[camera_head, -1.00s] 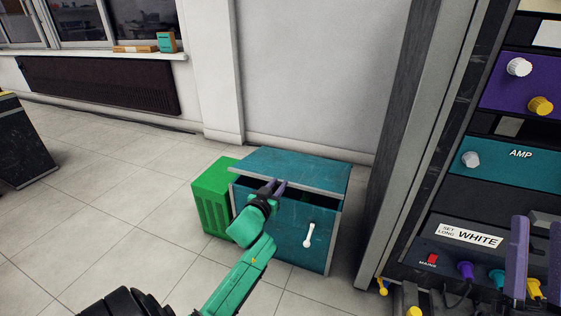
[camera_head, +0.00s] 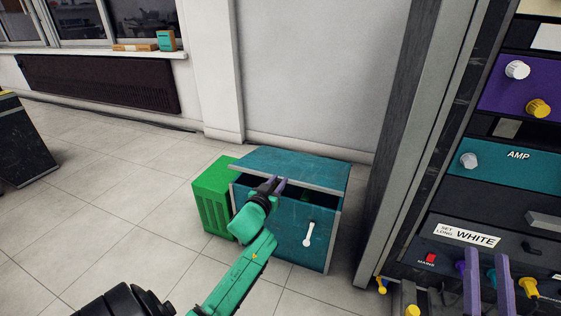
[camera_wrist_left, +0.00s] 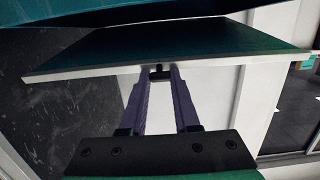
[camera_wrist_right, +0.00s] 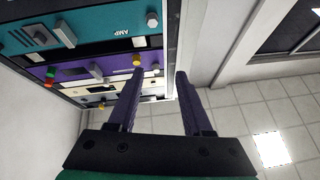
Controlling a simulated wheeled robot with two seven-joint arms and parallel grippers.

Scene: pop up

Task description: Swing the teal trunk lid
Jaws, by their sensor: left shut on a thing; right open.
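The teal trunk (camera_head: 285,228) stands on the floor against the wall. Its teal lid (camera_head: 300,164), with a pale front rim, is a little raised, leaving a dark gap above the front panel. My left gripper (camera_head: 276,184) is at the lid's front edge, its purple fingers shut on the lid. In the left wrist view the lid (camera_wrist_left: 170,48) shows pale-edged beyond the fingers (camera_wrist_left: 160,72), which meet a small dark piece at its rim. My right gripper (camera_head: 488,278) is open and empty in front of the equipment rack; its spread fingers show in the right wrist view (camera_wrist_right: 160,75).
A green ribbed crate (camera_head: 212,196) stands directly left of the trunk. A white handle (camera_head: 308,234) is on the trunk's front. A tall rack (camera_head: 470,235) with knobs and cables stands at the right. The tiled floor (camera_head: 110,210) on the left is mostly clear.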

